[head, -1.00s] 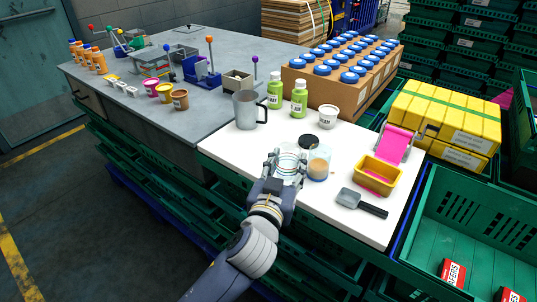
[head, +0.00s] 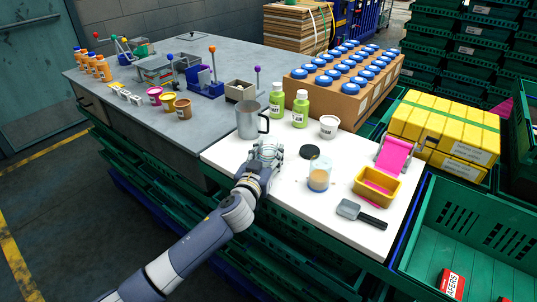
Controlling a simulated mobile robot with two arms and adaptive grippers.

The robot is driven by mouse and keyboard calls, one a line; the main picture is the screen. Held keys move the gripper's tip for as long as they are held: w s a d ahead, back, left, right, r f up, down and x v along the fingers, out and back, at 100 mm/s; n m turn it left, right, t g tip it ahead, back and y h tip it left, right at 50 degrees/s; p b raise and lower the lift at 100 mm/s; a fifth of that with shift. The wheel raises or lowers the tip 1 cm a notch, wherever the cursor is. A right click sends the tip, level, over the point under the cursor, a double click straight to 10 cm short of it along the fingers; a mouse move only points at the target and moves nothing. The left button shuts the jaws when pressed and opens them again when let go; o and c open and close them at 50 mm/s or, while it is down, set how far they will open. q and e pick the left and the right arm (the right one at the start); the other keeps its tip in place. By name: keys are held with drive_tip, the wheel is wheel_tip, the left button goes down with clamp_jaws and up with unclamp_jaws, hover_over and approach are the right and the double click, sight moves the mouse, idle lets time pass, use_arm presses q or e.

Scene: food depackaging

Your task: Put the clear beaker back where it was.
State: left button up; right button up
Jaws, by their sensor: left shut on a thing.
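My left gripper (head: 266,150) is shut on the clear beaker (head: 265,158), near the left side of the white worktop (head: 285,206). The beaker is see-through and partly hidden by the fingers. I cannot tell whether it touches the worktop or hangs just above it. My right gripper is not in view.
A clear jar (head: 319,176) with tan contents stands to the right, near a black lid (head: 309,152). A grey metal jug (head: 248,118) stands just behind the gripper. The front-middle worktop is clear.

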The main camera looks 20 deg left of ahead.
use_arm(q)
drive_tip(key=shift+f, duration=0.1)
drive_tip(key=shift+f, duration=0.1)
drive_tip(key=o, duration=1.1)
drive_tip(key=shift+r, duration=0.2)
drive_tip(key=s+b, duration=0.1)
drive_tip(key=s, duration=1.1)
drive_tip(key=shift+r, duration=0.25)
